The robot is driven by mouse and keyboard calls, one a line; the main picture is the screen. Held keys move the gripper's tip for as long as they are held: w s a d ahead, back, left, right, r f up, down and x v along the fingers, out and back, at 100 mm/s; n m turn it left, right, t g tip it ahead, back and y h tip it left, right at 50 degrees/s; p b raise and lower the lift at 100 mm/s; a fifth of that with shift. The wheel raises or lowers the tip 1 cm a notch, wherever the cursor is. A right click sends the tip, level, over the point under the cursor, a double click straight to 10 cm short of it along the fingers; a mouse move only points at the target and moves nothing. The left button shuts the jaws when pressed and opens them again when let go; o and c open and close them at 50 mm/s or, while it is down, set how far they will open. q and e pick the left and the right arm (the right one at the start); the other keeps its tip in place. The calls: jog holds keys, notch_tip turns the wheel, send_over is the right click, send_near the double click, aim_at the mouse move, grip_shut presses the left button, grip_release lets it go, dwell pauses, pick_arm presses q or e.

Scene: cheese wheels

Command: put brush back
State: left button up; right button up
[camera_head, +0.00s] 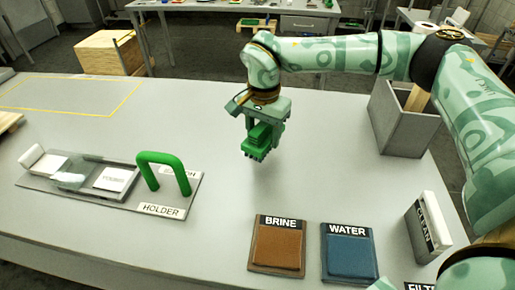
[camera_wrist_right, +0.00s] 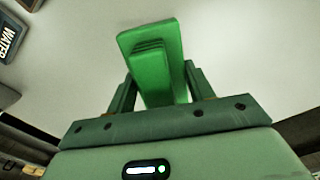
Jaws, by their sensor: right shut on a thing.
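A green brush (camera_head: 259,139) is held in my right gripper (camera_head: 264,124), bristles pointing down, above the middle of the table and apart from its surface. In the right wrist view the brush (camera_wrist_right: 154,62) sits between the two fingers of the gripper (camera_wrist_right: 155,85), which is shut on it. A green arch-shaped holder (camera_head: 164,163) stands on a grey plate at the left, with a "HOLDER" label (camera_head: 162,210) in front of it. It is apart from the brush and empty. My left gripper is not in view.
The brown "BRINE" pad (camera_head: 277,245) and blue "WATER" pad (camera_head: 349,254) lie at the front. A "CLEAN" sign block (camera_head: 428,227) and a grey bin (camera_head: 401,120) stand at right. The table centre is clear.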

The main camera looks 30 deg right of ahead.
jog(key=shift+w+f+b, duration=0.3)
jog(key=shift+w+f, duration=0.4)
jog(key=shift+f, duration=0.3)
jog(key=f, duration=0.1)
jog(key=f+b, duration=0.1)
jog(key=f, duration=0.1)
jog(key=shift+w+f+b, duration=0.2)
jog(key=shift+f+b, duration=0.05)
jog(key=shift+b, duration=0.05)
jog(key=shift+r, duration=0.15)
jog(key=shift+s, duration=0.1)
jog(key=o, duration=0.9)
jog(key=shift+o, duration=0.2)
notch_tip(320, 180, up, 12)
jog(key=p, duration=0.4)
